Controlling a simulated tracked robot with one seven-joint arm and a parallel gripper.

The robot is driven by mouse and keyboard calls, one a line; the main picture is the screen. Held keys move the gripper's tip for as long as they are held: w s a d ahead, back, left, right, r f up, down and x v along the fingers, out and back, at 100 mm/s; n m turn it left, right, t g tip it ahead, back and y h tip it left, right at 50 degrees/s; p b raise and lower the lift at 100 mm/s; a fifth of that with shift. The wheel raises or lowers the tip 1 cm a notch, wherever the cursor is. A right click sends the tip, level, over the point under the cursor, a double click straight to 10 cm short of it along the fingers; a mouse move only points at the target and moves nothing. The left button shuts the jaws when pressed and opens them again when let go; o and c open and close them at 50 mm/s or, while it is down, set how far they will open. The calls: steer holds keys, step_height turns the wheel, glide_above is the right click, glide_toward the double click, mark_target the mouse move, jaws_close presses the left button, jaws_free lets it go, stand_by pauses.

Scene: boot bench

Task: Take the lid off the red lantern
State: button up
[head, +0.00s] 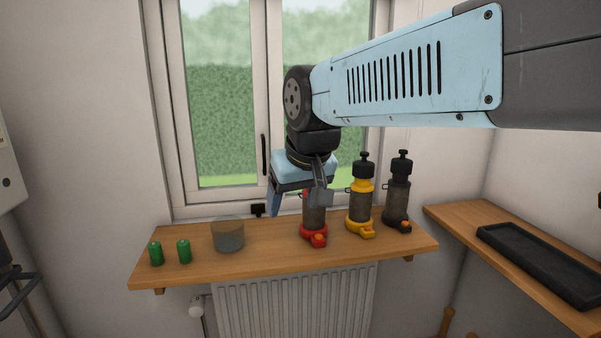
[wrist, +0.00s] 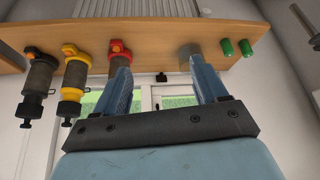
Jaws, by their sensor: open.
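The red lantern (head: 314,224) stands on the wooden shelf (head: 280,262), with a red base and a dark grey body. My gripper hides its top and lid in the head view. My gripper (head: 296,203) is open beside the lantern's upper part. In the wrist view, my gripper (wrist: 160,68) has its fingers wide apart with nothing seen held between them. Whether a finger touches the lantern, I cannot tell.
A yellow lantern (head: 360,207) and a black lantern (head: 397,200) stand close at the right. A clear container (head: 228,237) and two green cylinders (head: 155,254) (head: 184,251) stand left. A window is behind. A black tray (head: 540,264) lies on the right shelf.

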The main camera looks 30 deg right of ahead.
steer(key=o, duration=0.5)
steer(key=shift+m+g+h, duration=0.3)
steer(key=shift+m+g, duration=0.1)
steer(key=shift+m, duration=0.4)
steer(key=w+d+r, duration=0.2)
steer(key=w, duration=0.1)
steer(key=w+d+r, duration=0.2)
steer(key=w, duration=0.2)
steer(key=w+d+r, duration=0.2)
steer(key=w, duration=0.1)
steer(key=shift+w+d, duration=0.35)
steer(key=shift+c, duration=0.2)
steer(key=w+d+r+m, duration=0.1)
steer(key=w+d+r, duration=0.2)
steer(key=w+d, duration=0.6)
steer(key=x, duration=0.5)
steer(key=s+x, duration=0.1)
steer(key=x, duration=0.2)
steer(key=shift+d+f, duration=0.35)
steer(key=shift+f, duration=0.05)
steer(key=shift+s+x, duration=0.2)
steer(key=shift+x, duration=1.1)
steer(key=shift+s+x, duration=0.2)
steer(key=shift+x, duration=1.15)
